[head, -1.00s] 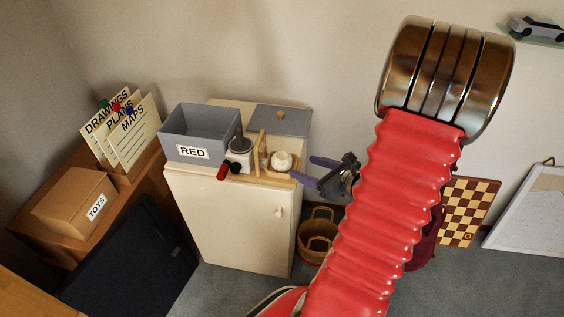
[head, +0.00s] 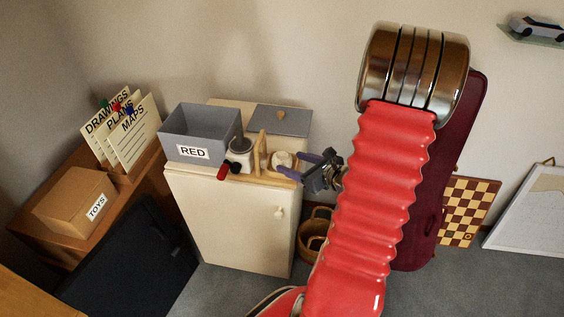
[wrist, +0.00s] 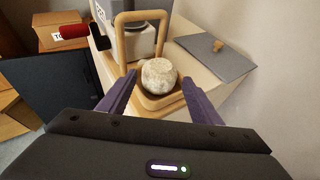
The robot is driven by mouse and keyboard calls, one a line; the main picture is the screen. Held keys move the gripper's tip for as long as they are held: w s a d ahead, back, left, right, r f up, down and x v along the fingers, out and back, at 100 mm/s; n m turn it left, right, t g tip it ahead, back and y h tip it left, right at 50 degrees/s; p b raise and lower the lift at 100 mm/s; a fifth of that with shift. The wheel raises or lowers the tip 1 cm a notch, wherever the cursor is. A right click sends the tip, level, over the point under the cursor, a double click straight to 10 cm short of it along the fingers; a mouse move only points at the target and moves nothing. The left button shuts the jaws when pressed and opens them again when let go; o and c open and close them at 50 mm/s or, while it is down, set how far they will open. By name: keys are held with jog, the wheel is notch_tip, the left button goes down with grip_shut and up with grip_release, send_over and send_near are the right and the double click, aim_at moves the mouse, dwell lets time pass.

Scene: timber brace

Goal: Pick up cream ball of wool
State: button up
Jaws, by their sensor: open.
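The cream ball of wool (head: 282,159) sits in a small wooden tray (head: 290,174) with an upright handle, on top of the cream cabinet. In the wrist view the ball (wrist: 159,76) lies ahead of my gripper (wrist: 158,88), roughly centred between its two purple fingers. My gripper (head: 306,165) also shows in the head view at the right edge of the cabinet top. It is open and empty, with its fingertips reaching the tray area. I cannot tell whether the fingers touch the tray or the ball.
A white grinder (head: 240,153) with a red-handled crank stands left of the tray. A grey lid (head: 281,120) lies behind. A wicker basket (head: 314,240) is on the floor beside the cabinet (head: 235,216).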

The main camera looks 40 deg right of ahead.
aim_at(288, 161)
jog(key=shift+x, duration=2)
jog(key=c, duration=0.8)
